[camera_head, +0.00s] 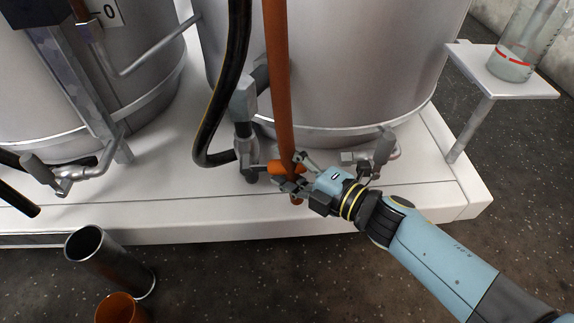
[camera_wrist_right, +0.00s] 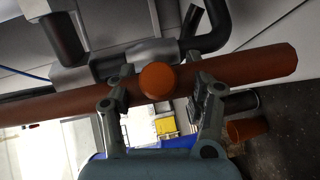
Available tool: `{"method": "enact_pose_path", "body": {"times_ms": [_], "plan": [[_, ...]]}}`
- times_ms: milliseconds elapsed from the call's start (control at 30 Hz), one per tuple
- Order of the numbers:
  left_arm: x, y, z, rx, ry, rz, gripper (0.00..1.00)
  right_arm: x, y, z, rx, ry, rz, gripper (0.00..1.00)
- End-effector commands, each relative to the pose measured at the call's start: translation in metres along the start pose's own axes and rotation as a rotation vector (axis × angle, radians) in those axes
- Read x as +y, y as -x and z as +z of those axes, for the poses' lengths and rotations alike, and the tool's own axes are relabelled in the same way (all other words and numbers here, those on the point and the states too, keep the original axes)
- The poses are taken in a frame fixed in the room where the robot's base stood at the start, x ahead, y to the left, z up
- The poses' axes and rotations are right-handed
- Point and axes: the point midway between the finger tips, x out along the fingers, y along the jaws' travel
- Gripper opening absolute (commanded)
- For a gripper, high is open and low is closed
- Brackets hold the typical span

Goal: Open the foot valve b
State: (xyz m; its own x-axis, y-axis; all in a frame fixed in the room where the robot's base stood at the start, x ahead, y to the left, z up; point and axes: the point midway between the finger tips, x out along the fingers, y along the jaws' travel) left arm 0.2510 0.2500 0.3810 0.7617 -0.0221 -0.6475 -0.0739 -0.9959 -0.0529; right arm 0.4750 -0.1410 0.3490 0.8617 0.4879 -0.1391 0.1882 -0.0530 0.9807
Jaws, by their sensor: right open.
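My right gripper (camera_head: 291,178) is at the foot of the middle drum (camera_head: 330,60), by an orange lever (camera_head: 282,167) beside the grey valve body (camera_head: 245,115). In the right wrist view its fingers (camera_wrist_right: 160,95) are apart, one on either side of a round orange end (camera_wrist_right: 158,80). A long orange rod (camera_head: 278,80) runs down past the gripper; it crosses behind the fingers in the wrist view (camera_wrist_right: 250,68). Whether a finger touches the lever cannot be told. No letter b shows on any valve. My left gripper is not in view.
A black hose (camera_head: 222,100) curves down left of the valve. Another metal valve (camera_head: 378,155) is right of the gripper, and one (camera_head: 62,177) is at the left drum. A metal tube (camera_head: 108,262) and an orange cup (camera_head: 120,309) are in front. A glass vessel (camera_head: 520,60) stands on a side shelf (camera_head: 505,85).

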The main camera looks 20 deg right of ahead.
Motion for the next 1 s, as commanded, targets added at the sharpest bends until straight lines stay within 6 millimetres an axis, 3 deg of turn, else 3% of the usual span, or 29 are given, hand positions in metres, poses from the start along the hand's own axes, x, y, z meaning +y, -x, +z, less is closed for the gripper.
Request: {"method": "enact_pose_path", "body": {"times_ms": [133, 533, 1000], "plan": [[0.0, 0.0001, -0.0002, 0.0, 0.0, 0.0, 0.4, 0.0004, 0.0001, 0.0, 0.0, 0.0, 0.001, 0.51], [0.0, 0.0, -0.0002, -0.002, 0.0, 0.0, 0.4, 0.0004, 0.0003, 0.0, 0.0, -0.001, 0.001, 0.0], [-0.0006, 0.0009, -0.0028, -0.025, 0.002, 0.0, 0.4, 0.0028, 0.0001, -0.0001, -0.001, 0.005, -0.003, 0.0]]}}
